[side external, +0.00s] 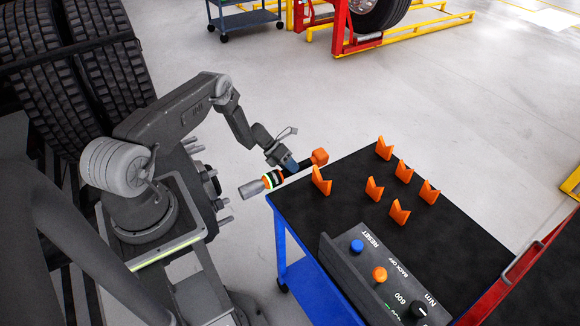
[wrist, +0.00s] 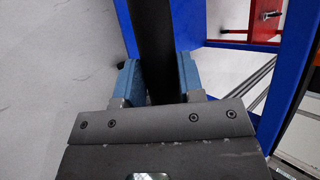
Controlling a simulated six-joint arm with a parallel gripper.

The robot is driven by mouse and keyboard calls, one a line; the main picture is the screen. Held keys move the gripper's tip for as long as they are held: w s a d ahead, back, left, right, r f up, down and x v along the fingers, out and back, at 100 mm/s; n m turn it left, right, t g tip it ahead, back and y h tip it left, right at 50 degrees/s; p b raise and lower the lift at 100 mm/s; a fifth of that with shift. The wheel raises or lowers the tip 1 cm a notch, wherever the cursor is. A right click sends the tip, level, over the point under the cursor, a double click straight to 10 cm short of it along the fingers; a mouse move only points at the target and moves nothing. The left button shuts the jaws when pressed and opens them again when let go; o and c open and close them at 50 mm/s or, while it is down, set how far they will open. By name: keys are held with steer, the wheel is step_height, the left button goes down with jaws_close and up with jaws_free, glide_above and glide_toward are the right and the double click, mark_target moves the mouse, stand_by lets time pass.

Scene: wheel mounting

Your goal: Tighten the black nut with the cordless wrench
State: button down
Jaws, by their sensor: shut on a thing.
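My gripper (side external: 289,166) is shut on the cordless wrench (side external: 271,180) just off the left edge of the tool cart. The wrench has an orange end (side external: 320,157), a black body, green and orange rings, and a grey socket end (side external: 250,189) pointing left toward the wheel hub. In the wrist view, the blue jaw pads of my gripper (wrist: 159,78) sit on both sides of the black wrench body (wrist: 155,35). The hub (side external: 208,187) with several grey studs is left of the socket, apart from it. I cannot make out the black nut.
The blue cart's black top (side external: 440,225) carries several orange holders (side external: 374,189) close to the wrench. A control box (side external: 370,275) with blue and orange buttons stands at its front. Large tyres (side external: 70,70) stand back left.

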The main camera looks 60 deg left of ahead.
mark_target(265, 178)
steer(key=shift+w+r, duration=0.1)
steer(key=shift+r, duration=0.05)
steer(key=shift+s, duration=4.6)
steer(key=c, duration=1.3)
jaws_free()
jaws_close()
steer(key=shift+s, duration=0.65)
stand_by(0.5)
